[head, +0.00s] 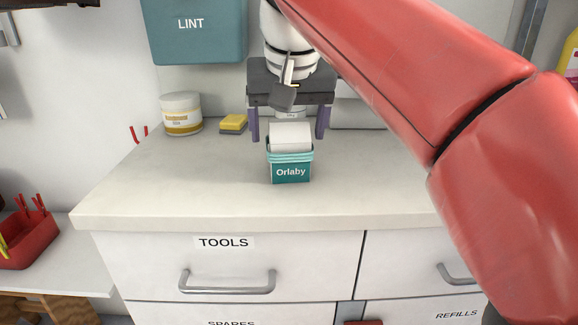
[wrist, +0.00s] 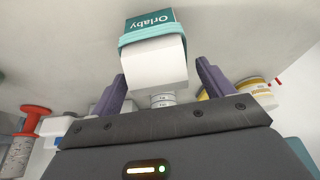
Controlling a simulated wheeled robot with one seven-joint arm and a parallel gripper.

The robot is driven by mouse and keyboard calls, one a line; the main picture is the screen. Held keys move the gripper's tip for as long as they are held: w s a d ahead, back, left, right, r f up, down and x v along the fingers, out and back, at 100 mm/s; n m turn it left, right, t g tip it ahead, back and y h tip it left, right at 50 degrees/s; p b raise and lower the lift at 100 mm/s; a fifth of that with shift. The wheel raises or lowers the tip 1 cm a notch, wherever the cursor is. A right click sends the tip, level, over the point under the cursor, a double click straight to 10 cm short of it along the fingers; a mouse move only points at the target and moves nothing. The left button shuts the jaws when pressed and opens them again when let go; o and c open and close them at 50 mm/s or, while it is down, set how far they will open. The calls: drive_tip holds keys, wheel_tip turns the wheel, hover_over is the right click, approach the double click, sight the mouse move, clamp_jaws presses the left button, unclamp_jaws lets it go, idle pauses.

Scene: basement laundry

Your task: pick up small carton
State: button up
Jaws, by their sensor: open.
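The small carton (head: 291,172) stands upright on the white counter. It is white on top and teal below, with the label "Orlaby" and a light teal band around it. My gripper (head: 288,136) is open, its two purple fingers pointing down, just behind or above the carton in the head view. In the wrist view the carton (wrist: 153,62) shows beyond and between the fingertips of the gripper (wrist: 160,80), with gaps on both sides. Nothing is held. Whether the fingers reach alongside the carton's top is hard to tell.
On the counter (head: 150,195) stand a white tub with a yellow label (head: 181,114) and a yellow-grey sponge (head: 233,124), left of my gripper. A teal LINT box (head: 195,30) hangs above. A red bin (head: 28,238) sits far left. The counter's front left is clear.

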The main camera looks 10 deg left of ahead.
drive_tip(key=shift+w+f, duration=0.2)
drive_tip(key=shift+f, duration=0.4)
drive_tip(key=c, duration=1.3)
drive_tip(key=shift+r, duration=0.15)
